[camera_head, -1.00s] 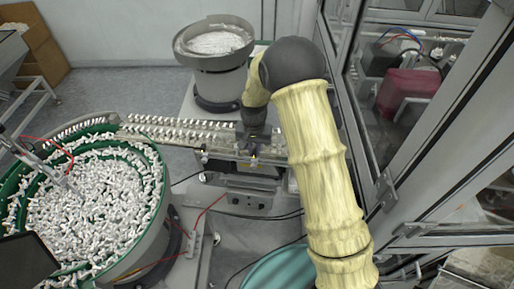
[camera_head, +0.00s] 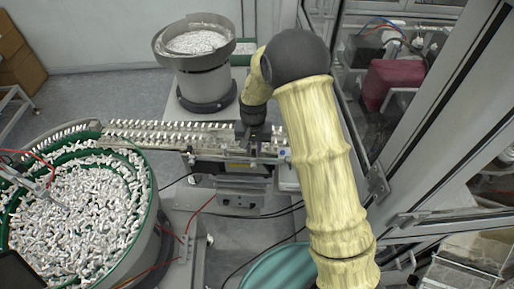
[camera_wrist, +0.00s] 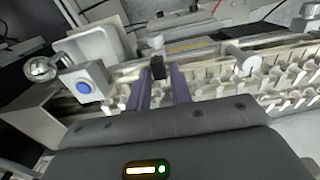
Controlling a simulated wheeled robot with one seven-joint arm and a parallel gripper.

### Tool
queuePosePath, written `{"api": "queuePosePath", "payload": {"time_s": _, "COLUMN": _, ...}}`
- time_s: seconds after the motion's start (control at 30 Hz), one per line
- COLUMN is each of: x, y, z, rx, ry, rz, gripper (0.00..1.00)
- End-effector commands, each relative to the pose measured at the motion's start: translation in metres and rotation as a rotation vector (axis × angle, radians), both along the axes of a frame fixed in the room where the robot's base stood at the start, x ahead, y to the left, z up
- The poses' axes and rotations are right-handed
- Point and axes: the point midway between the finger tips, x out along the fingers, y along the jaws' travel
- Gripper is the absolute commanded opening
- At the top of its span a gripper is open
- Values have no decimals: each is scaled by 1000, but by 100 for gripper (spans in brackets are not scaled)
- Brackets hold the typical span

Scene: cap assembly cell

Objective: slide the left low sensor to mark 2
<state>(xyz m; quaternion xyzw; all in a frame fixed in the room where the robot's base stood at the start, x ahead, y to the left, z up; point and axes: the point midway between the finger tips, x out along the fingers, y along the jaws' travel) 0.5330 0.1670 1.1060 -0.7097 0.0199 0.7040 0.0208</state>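My gripper (camera_head: 252,146) is over the feeder rail at the end of my arm, pointing down; its fingers are hard to make out in the head view. In the wrist view, its two purple fingers (camera_wrist: 160,80) stand apart. A small black block (camera_wrist: 158,68), possibly the low sensor, lies between or just beyond the fingertips, with a pale cap (camera_wrist: 156,42) behind it. Contact with the fingers cannot be told. The mark numbers are not readable.
White caps line the feeder track (camera_head: 165,132). A blue-button box (camera_wrist: 83,87) and ball knob (camera_wrist: 40,68) stand left of the fingers; a round metal post (camera_wrist: 243,60) stands right. A large parts bowl (camera_head: 150,228) is at left, a smaller one (camera_head: 185,72) behind. Glazed framing borders my arm's right.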

Motion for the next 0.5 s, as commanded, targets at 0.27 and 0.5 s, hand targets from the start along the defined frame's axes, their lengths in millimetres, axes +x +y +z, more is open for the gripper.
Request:
{"api": "queuePosePath", "payload": {"time_s": 0.27, "x": -1, "y": -1, "z": -1, "rx": -1, "ry": 5, "rz": -2, "gripper": 36}}
{"api": "queuePosePath", "payload": {"time_s": 0.5, "x": -2, "y": 1, "z": 6, "rx": -1, "ry": 4, "rz": 0, "gripper": 36}}
